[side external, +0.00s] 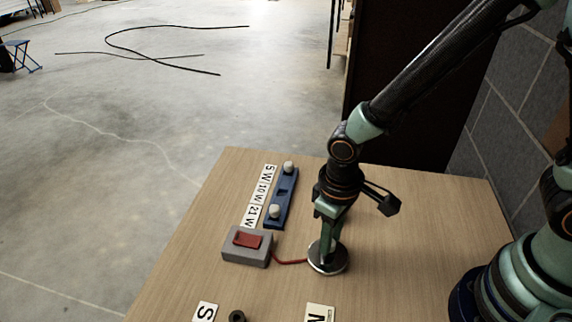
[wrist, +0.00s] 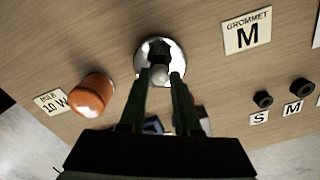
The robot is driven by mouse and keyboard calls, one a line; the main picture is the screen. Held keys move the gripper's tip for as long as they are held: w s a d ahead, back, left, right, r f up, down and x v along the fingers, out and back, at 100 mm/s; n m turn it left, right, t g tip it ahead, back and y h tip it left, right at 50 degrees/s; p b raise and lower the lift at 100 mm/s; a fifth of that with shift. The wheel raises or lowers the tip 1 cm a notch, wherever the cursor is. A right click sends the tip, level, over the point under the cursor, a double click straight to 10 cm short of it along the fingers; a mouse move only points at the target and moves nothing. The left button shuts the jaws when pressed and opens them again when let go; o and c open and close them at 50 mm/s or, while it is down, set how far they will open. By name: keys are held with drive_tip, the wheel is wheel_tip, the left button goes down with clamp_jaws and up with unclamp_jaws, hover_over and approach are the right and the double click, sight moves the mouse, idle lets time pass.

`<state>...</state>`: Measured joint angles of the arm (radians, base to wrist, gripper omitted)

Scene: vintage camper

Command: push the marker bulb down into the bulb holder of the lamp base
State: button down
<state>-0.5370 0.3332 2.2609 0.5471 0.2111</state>
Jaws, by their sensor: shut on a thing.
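The lamp base is a round metal disc (side external: 316,262) on the table, joined by a red wire to a grey switch box. In the wrist view the lamp base (wrist: 146,46) shows a dark bulb holder at its middle. The marker bulb (wrist: 158,74), with a pale rounded glass, is between my fingertips over the holder. How deep it sits in the holder is hidden. My gripper (wrist: 160,77) is shut on the bulb; in the side view my gripper (side external: 327,258) points down at the disc and hides the bulb.
A grey box (side external: 246,254) with a red switch stands left of the disc. Behind it is a blue rack (side external: 283,197) with two white bulbs and an empty middle slot, beside watt labels (side external: 261,195).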

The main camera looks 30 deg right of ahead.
drive_tip(key=c, duration=0.5)
unclamp_jaws()
drive_tip(key=shift+c, duration=0.2)
drive_tip(key=shift+r, duration=0.1)
wheel_tip(320, 180, up, 12)
drive_tip(key=d+r+m+t, duration=0.2)
drive_tip(key=d+r, duration=0.2)
drive_tip(key=d, duration=0.4)
drive_tip(key=d+r+m+t, duration=0.1)
drive_tip(key=d+r+t, duration=0.2)
drive_tip(key=d, duration=0.5)
drive_tip(key=shift+w+d+r+m+t, duration=0.3)
drive_tip(key=shift+d+r+m, duration=0.1)
drive_tip(key=shift+r, duration=0.5)
